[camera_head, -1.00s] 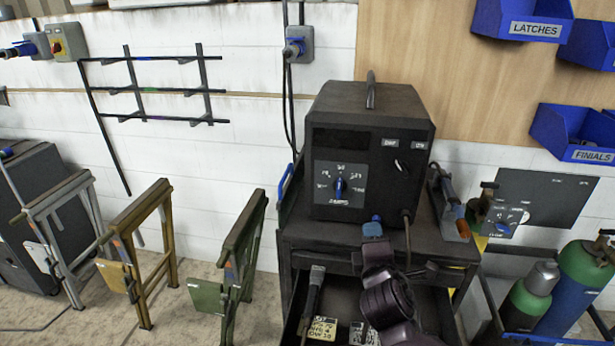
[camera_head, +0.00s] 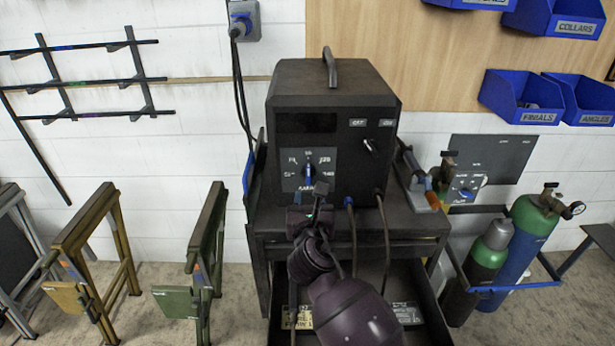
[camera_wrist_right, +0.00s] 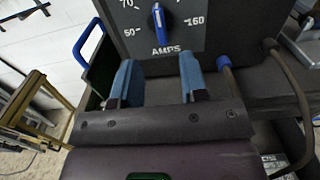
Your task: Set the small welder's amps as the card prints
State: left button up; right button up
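The small welder (camera_head: 330,125) is a black box with a top handle, standing on a dark cart. Its grey front plate carries the amps dial, a blue knob (camera_head: 308,170) whose mark points about straight up, between printed numbers. The knob also shows in the right wrist view (camera_wrist_right: 157,17), with 70 to its left, 160 to its right and AMPS below. My right gripper (camera_head: 312,198) is just below the dial. In the wrist view its blue fingers (camera_wrist_right: 158,80) are apart and empty. Pale printed cards (camera_head: 405,313) lie in the cart's open drawer, too small to read. My left gripper is out of view.
A switch (camera_head: 370,146) and cables are on the welder's right front. Gas cylinders (camera_head: 520,240) stand to the right, with a grey clamp-like tool (camera_head: 420,185) on the cart. Trestles (camera_head: 205,265) stand left. Blue bins (camera_head: 522,98) hang above right.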

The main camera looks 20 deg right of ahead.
aim_at(308, 176)
jog(key=x, duration=0.9)
jog(key=shift+w+f, duration=0.1)
jog(key=shift+w, duration=0.05)
jog(key=shift+c, duration=0.2)
grip_shut()
